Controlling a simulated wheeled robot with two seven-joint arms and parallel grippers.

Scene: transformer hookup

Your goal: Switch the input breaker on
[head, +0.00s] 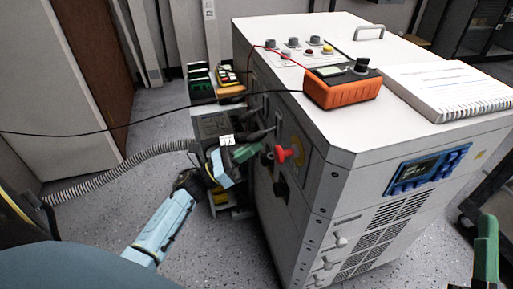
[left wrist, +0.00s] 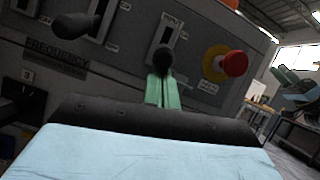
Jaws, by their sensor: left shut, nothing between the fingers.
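The input breaker (left wrist: 165,36) is a pale plate with a dark slot, under a small label that appears to read INPUT, in the left wrist view. Its black-knobbed lever (left wrist: 163,58) is near the lower end of the slot. My left gripper (left wrist: 161,84) is shut and empty, its green fingertips just below the knob; I cannot tell whether they touch. In the head view, my left gripper (head: 248,152) is at the cabinet's left side panel, left of the red knob. Part of my right gripper (head: 487,248) shows at the lower right; its jaw opening is unclear.
The red emergency knob (left wrist: 234,63) on a yellow disc is close to the right of the breaker. Another lever switch (left wrist: 103,18) is to its left. On the white cabinet (head: 300,115) lie an orange meter (head: 343,92) and a notebook (head: 445,88). Cables hang at the left.

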